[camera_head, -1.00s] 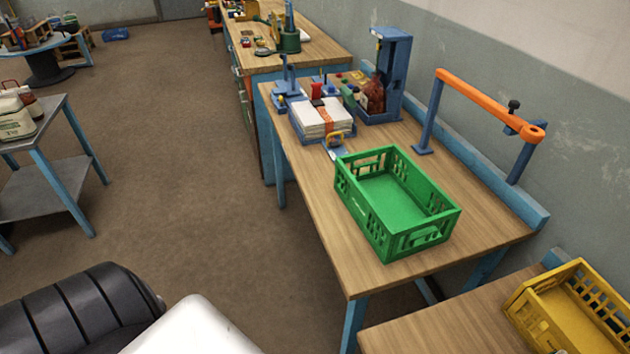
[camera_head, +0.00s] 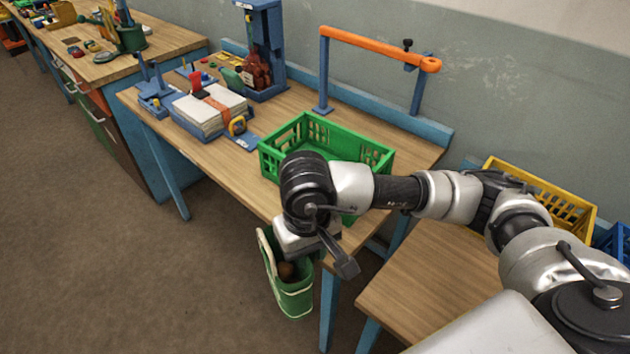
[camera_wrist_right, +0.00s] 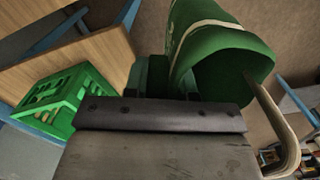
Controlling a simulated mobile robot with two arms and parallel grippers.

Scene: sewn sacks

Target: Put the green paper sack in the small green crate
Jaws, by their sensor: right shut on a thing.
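The green paper sack (camera_head: 292,300) hangs from my right gripper (camera_head: 303,246), in front of the table's front edge and over the floor. It has pale handles, and something brown shows in its open mouth. My right gripper is shut on the sack; the wrist hides the fingertips in the head view. In the right wrist view the sack (camera_wrist_right: 212,48) is at the jaws (camera_wrist_right: 165,80). The small green crate (camera_head: 340,138) stands on the table behind my right arm, which hides part of it. The crate also shows in the wrist view (camera_wrist_right: 62,100). My left gripper is not in view.
The wooden table (camera_head: 228,176) also bears white paper stacks (camera_head: 212,108), a blue stand (camera_head: 262,45) and an orange bar on posts (camera_head: 375,46). A yellow crate (camera_head: 545,192) stands at the right. Table left of the green crate is partly clear.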

